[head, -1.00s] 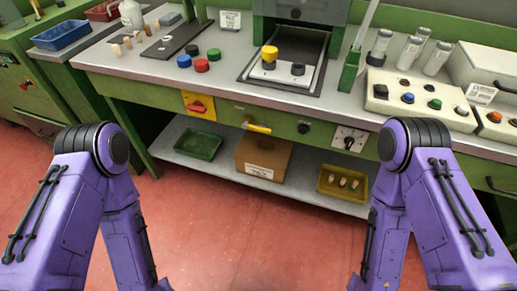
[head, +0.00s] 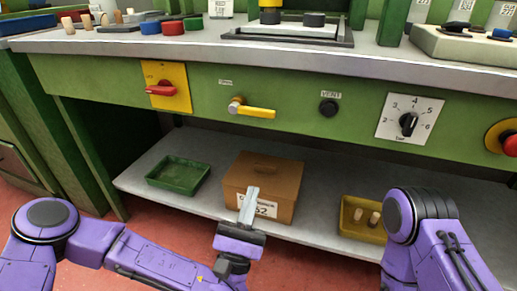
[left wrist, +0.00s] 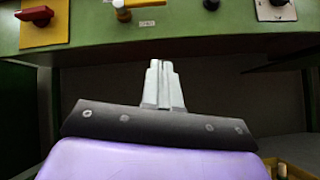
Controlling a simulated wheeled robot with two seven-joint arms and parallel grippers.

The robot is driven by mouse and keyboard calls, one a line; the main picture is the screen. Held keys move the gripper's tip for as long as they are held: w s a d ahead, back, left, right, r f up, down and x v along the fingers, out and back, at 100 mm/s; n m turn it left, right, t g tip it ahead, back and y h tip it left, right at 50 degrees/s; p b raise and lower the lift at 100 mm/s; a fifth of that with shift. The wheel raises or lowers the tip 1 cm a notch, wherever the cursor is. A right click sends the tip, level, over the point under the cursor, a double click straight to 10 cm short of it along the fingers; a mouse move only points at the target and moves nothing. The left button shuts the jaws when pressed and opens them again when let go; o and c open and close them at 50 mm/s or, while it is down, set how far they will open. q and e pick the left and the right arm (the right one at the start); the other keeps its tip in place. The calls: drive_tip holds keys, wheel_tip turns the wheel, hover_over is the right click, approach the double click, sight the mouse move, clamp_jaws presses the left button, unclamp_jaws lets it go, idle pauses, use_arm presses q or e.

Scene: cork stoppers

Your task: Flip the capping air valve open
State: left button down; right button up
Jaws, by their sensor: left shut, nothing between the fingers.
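The air valve (head: 254,110) is a yellow lever on a metal pivot on the green front panel of the bench, in the middle of the head view. The lever points right and slightly down. In the left wrist view the yellow lever (left wrist: 140,4) shows at the top edge, partly cut off. My left gripper (head: 251,193) is shut and empty, below the valve and in front of the brown box; it also shows in the left wrist view (left wrist: 160,65). It does not touch the valve. My right arm shows at the lower right, but its gripper is not in view.
A red switch (head: 161,89) on a yellow plate sits left of the valve. A black vent knob (head: 328,108) and a numbered dial (head: 409,123) sit right. Below are a green tray (head: 178,176), a brown box (head: 262,180) and a yellow tray (head: 361,226) on a shelf.

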sight(252, 111)
use_arm(q)
drive_tip(key=n, duration=0.2)
drive_tip(key=a+n+t+y, duration=0.1)
drive_tip(key=n, duration=0.1)
drive_tip(key=shift+s+r, duration=0.15)
drive_tip(key=shift+r, duration=0.25)
drive_tip(key=s+r+x, duration=0.2)
drive_tip(key=x, duration=1)
drive_tip(key=shift+w+a+r+p, duration=0.2)
drive_tip(key=shift+w+r+p, duration=0.1)
drive_tip(key=shift+p, duration=0.05)
